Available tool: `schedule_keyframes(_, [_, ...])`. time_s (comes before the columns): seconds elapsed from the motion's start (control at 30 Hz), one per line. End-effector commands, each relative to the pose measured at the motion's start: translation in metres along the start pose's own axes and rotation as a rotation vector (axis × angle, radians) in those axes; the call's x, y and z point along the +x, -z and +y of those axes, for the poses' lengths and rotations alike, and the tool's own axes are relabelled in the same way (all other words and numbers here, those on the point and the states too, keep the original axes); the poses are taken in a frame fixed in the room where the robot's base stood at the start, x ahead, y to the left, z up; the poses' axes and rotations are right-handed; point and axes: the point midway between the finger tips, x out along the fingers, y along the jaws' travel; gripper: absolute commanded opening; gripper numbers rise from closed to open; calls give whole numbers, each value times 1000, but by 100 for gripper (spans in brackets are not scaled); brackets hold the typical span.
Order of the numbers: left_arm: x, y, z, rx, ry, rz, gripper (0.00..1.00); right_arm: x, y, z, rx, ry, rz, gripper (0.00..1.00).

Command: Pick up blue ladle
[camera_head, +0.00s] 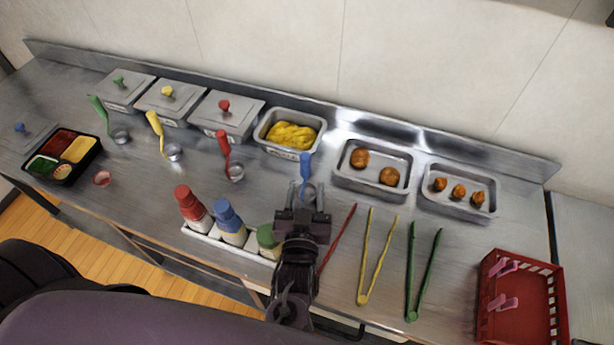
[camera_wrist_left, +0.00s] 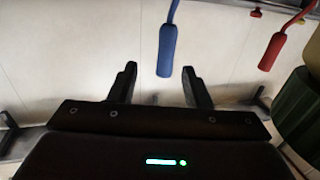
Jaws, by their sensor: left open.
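The blue ladle lies on the steel counter, its blue handle (camera_head: 305,165) pointing up toward the back and its metal bowl below the handle in the head view. My left gripper (camera_head: 304,198) is open over the ladle's bowl end and partly covers it. In the left wrist view the blue handle (camera_wrist_left: 167,45) hangs down from the top edge, its lower end between the two open fingertips of my left gripper (camera_wrist_left: 161,78). I cannot tell whether the fingers touch it. The ladle's bowl is not visible in the left wrist view. My right gripper is not in view.
A bottle rack (camera_head: 207,235) with red, blue and green bottles stands close left of my arm. A red ladle (camera_head: 222,143) lies to the left. Red, yellow (camera_head: 366,255) and green tongs lie right. Metal trays line the back; a red basket (camera_head: 520,330) is far right.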

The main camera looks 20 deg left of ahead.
Motion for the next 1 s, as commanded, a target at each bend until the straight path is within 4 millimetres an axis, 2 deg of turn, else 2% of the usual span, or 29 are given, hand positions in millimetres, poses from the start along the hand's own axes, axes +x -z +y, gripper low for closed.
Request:
schedule_keyframes(0.3, [35,3,-3,1,0,3,44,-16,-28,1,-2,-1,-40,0])
schedule_keyframes(0.43, [55,3,-8,1,1,3,44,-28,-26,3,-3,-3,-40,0])
schedule_keyframes(0.6, [74,0,-8,0,0,2,44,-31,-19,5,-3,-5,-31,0])
schedule_keyframes(0.87, [76,-2,-9,-1,0,1,44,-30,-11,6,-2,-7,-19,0])
schedule_keyframes(1.0, [76,-2,-9,-1,0,1,27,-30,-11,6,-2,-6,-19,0])
